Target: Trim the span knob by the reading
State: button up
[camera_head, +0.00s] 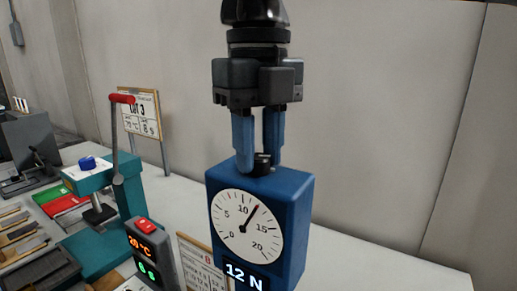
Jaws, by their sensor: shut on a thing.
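My gripper (257,158) points straight down from above, its two blue fingers shut on a small black knob (261,160) on top of a blue gauge box (293,215). The fingers hide part of the knob. The white round dial (246,233) on the box's front is marked from 0 to 20, and its dark needle points a little past 10. A display (245,277) below the dial reads 12 N.
Left of the gauge stand a teal press (92,179) with a red-ended lever and a small unit (149,252) showing 20 °C and 60. A printed card (200,262) stands beside the gauge. The white bench (370,262) is clear to the right.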

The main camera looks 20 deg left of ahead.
aim_at(258, 156)
dwell(0.4)
jog(key=o, duration=1.1)
jog(key=shift+c, duration=0.2)
jog(key=shift+r, duration=0.1)
notch_tip(258, 156, up, 8)
jog(key=shift+f+b, duration=0.2)
jog(key=shift+b, duration=0.25)
